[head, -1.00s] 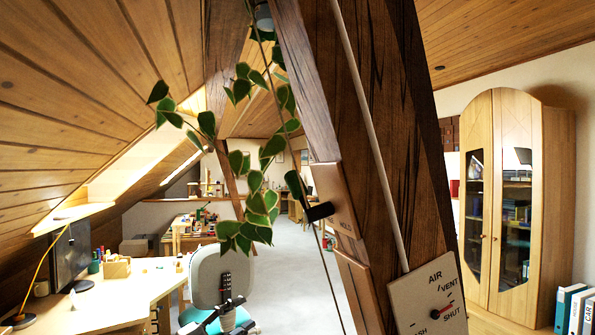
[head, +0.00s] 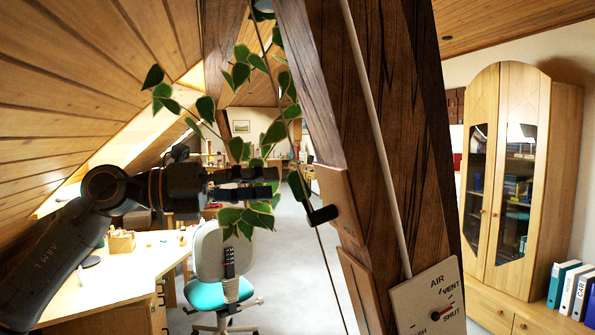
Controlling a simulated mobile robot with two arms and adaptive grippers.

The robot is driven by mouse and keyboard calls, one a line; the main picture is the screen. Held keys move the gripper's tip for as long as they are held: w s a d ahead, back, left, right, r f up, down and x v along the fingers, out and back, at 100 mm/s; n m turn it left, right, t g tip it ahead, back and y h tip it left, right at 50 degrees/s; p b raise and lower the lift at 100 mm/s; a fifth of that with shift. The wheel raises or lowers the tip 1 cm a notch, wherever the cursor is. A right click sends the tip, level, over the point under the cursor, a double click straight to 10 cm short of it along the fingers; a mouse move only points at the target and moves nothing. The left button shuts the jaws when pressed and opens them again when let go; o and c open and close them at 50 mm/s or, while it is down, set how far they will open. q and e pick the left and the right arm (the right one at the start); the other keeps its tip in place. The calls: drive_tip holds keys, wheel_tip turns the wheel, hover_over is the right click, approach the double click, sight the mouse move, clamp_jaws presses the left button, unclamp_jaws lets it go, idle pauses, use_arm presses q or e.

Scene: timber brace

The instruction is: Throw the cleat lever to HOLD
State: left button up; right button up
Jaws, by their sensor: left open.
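The black cleat lever (head: 322,215) sits on the edge of a small wooden plate (head: 341,205) fixed to the dark timber brace (head: 385,130). Its dark handle end points up and to the left. Lettering on the plate is seen at a slant and only partly readable. A thin cord runs down past the lever. My left gripper (head: 276,183) comes in from the left, with its jaws open and pointing right at the lever's handle. A small gap seems to lie between fingertips and handle; depth is hard to tell. My right gripper is not in view.
A hanging vine (head: 250,135) trails around the left gripper, some leaves in front of or beside it. An air dial (head: 432,303) is on the brace at lower right. A desk (head: 120,270), swivel chair (head: 222,255) and cabinet (head: 505,170) stand beyond.

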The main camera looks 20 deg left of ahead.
sight(289, 183)
use_arm(q)
drive_tip(key=p+x, duration=0.2)
drive_tip(key=x, duration=0.4)
drive_tip(key=shift+w+d, duration=0.15)
drive_tip(key=shift+d, duration=0.1)
clamp_jaws()
